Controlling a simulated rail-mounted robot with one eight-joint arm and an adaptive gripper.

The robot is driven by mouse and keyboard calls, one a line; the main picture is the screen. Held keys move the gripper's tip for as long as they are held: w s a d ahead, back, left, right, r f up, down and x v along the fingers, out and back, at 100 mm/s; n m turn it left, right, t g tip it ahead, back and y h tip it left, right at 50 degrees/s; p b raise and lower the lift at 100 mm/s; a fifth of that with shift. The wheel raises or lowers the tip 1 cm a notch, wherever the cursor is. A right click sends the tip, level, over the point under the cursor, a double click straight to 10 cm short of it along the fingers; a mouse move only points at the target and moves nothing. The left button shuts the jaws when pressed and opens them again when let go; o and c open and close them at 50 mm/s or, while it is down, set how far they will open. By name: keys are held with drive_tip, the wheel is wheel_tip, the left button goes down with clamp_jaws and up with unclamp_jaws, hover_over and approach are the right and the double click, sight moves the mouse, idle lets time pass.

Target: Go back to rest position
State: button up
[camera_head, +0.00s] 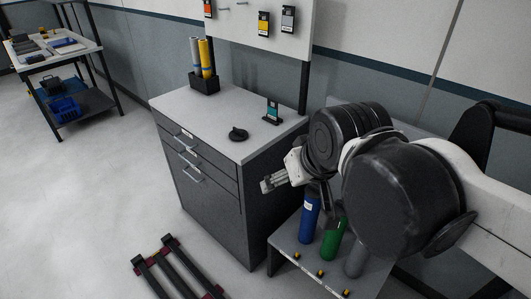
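My arm reaches in from the right of the head view, its large dark joints filling the right side. My gripper (268,184) points left, in front of the grey cabinet's right side in the picture and above the low stand. The fingers are small and seen at an angle, so I cannot tell whether they are apart or closed. No held object is visible at the fingertips. Part of the gripper's base is hidden behind the arm joints.
The cabinet top (205,103) bears a black holder with rolls, a dark round item (238,134) and a small teal-marked item (272,112). Floor at left is open.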

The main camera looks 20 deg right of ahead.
drive_tip(key=shift+s+f, duration=1)
drive_tip(key=shift+s, duration=0.1)
drive_tip(key=shift+f+b, duration=0.65)
